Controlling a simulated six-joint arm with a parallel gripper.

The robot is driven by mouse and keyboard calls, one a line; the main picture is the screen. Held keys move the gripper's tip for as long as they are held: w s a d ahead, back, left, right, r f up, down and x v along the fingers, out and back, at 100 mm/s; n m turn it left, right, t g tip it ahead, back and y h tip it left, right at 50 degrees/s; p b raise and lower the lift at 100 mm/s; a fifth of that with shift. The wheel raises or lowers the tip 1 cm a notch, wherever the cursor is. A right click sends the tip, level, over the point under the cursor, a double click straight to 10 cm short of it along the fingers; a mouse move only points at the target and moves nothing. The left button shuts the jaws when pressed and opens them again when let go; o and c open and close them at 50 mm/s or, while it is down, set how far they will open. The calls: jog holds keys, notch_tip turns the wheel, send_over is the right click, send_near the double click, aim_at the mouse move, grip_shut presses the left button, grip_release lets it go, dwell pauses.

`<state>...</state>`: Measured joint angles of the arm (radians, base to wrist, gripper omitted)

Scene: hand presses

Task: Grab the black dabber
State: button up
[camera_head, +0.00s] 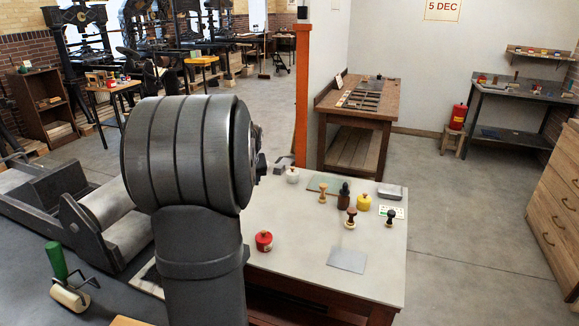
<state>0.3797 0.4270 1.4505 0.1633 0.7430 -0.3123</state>
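The black dabber (390,217), small with a dark rounded top, stands upright on the right part of the pale-topped table (290,240). It is near the table's right edge, and nothing is holding it. A similar dabber with a dark brown top and a light wooden base (350,218) stands to its left. My own arm fills the left middle of the view, well to the left of the black dabber. My gripper's fingers do not show; the large arm joint blocks the view there.
A red pot (264,241) stands nearer my arm. An orange post (302,95) rises behind the table.

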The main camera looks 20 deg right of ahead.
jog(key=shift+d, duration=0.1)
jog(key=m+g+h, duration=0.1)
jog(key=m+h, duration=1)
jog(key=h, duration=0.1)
send_near(390, 214)
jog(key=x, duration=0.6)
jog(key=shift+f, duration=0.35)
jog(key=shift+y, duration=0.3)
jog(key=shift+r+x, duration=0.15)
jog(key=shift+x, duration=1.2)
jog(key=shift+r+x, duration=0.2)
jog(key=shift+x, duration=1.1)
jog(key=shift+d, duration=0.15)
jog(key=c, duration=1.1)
